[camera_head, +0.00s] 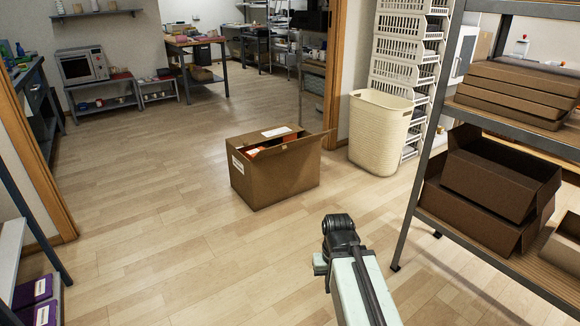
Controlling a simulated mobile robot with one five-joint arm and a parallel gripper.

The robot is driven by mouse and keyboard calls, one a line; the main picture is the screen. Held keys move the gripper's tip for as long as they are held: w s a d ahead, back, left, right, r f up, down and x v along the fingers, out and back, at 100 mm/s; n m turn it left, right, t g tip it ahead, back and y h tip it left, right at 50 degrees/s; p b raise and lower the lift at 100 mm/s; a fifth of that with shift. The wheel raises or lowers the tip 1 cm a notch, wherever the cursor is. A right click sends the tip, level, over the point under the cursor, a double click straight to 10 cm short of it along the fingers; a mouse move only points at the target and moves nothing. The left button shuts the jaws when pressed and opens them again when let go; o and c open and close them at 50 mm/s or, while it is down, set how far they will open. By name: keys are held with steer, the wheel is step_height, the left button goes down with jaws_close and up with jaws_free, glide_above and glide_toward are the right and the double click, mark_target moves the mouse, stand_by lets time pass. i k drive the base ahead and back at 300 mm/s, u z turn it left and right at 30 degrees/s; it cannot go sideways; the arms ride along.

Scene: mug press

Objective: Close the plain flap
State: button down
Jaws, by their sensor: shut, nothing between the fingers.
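A brown cardboard box (278,182) stands upright on the wood floor, beyond my arm and a little to its left. A plain flap (314,138) sticks outward at its top right, roughly level and raised from the opening. Another flap with a white label (277,131) shows at the far top edge. Something orange shows in the gap at the top; what it is I cannot tell. My pale arm link with a dark joint at its end rises from the bottom, apart from the box. My gripper's fingers do not show.
A cream basket (379,133) stands right of the box, beside white stacked baskets (406,60). A metal shelf (490,235) with cardboard trays fills the right side. The floor (170,245) left and in front of the box is clear. A wooden doorframe edge (38,160) stands left.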

mark_target(265, 153)
steer(key=u, duration=0.95)
steer(key=i, duration=2.4)
steer(key=z, duration=0.35)
steer(key=k, duration=0.75)
steer(key=z, duration=0.2)
steer(key=i, duration=0.75)
steer(key=u, duration=0.1)
